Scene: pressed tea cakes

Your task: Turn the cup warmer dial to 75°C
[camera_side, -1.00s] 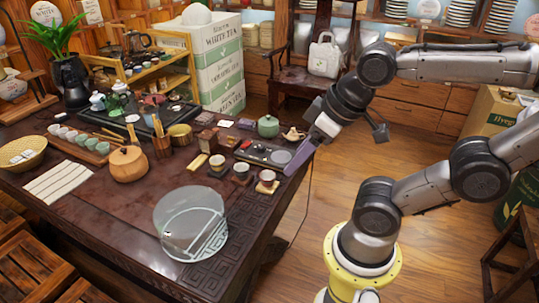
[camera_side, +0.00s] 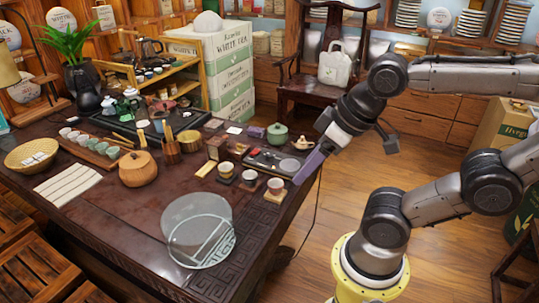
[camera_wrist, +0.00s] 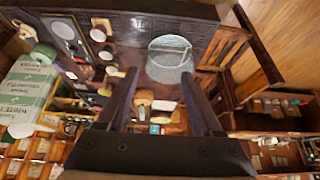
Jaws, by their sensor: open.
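A flat dark slab with a pale rim (camera_side: 262,166), perhaps the cup warmer, lies near the table's right edge. It carries a round pale disc (camera_side: 289,165) and small dark and red items. The slab's disc also shows at the upper left of the wrist view (camera_wrist: 63,30). I cannot make out a dial or its marks in either view. My gripper (camera_side: 295,184) hangs at the table's right edge, close to the slab's right end; contact cannot be told. In the wrist view, my gripper (camera_wrist: 158,76) has its two fingers apart with nothing held between them.
A large clear round vessel (camera_side: 198,230) stands at the table's front. Open floor lies to the right.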

